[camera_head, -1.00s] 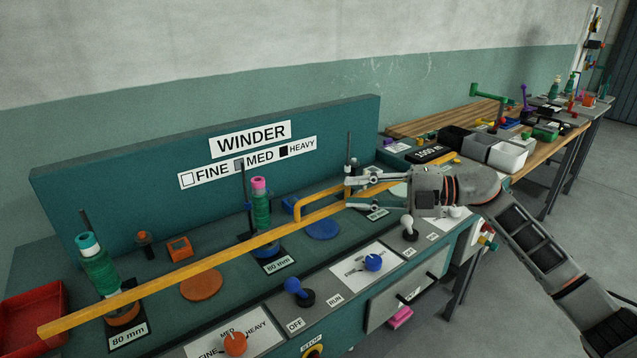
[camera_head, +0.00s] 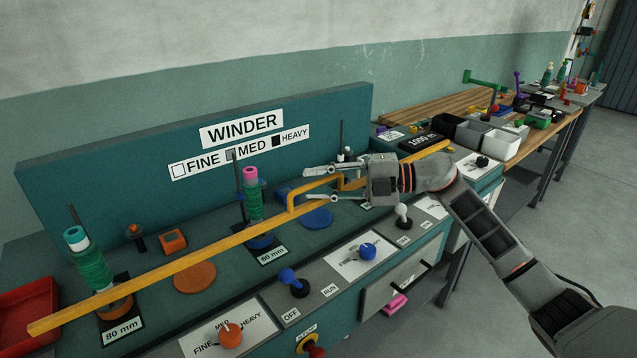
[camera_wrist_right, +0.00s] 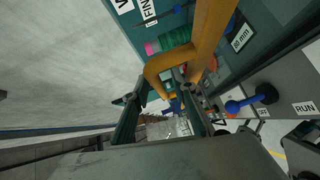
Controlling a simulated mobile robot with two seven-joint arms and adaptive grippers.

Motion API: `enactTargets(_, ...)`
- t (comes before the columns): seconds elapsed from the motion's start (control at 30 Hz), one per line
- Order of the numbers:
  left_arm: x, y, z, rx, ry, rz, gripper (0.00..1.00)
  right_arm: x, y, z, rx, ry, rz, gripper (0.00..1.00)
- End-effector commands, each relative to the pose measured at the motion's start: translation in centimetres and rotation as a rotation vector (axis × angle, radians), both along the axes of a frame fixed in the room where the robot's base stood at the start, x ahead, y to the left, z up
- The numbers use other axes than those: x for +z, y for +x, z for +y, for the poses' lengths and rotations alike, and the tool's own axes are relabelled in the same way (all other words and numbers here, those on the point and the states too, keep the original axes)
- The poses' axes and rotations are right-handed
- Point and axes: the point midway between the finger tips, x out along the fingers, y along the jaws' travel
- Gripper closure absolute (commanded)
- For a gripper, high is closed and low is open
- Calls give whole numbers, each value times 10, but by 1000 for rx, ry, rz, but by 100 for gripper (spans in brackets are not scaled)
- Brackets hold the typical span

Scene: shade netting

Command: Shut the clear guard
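The guard shows as a long yellow-orange bar (camera_head: 170,270) running across the winder bench, with a raised yellow handle (camera_head: 292,200) near its middle. A clear panel cannot be made out. My right gripper (camera_head: 308,184) is open at the handle, one finger on the far side and one on the near side in the head view. I cannot tell whether either finger touches it. In the right wrist view the handle (camera_wrist_right: 160,67) lies just beyond the two spread fingertips (camera_wrist_right: 160,85). My left gripper is not in view.
Blue knobs (camera_head: 290,277) and an orange knob (camera_head: 231,336) stand along the front panel. A red tray (camera_head: 28,310) is at left, grey bins (camera_head: 480,133) at right.

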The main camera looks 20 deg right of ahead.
Motion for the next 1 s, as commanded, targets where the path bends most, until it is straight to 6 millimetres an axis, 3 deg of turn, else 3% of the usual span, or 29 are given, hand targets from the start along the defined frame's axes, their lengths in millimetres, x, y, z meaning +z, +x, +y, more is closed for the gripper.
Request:
enactTargets(0.1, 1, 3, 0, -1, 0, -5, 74, 0, 0, 0, 0, 0, 0, 76)
enactTargets(0.2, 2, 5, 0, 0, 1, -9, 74, 0, 0, 0, 0, 0, 0, 100)
enactTargets(0.43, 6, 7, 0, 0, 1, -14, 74, 3, 0, 0, 0, 0, -2, 100)
enactTargets(0.7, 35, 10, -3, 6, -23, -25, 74, 48, 0, -1, -2, -1, -12, 100)
enactTargets(1.0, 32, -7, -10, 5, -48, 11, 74, 65, 0, 0, 0, 2, -4, 100)
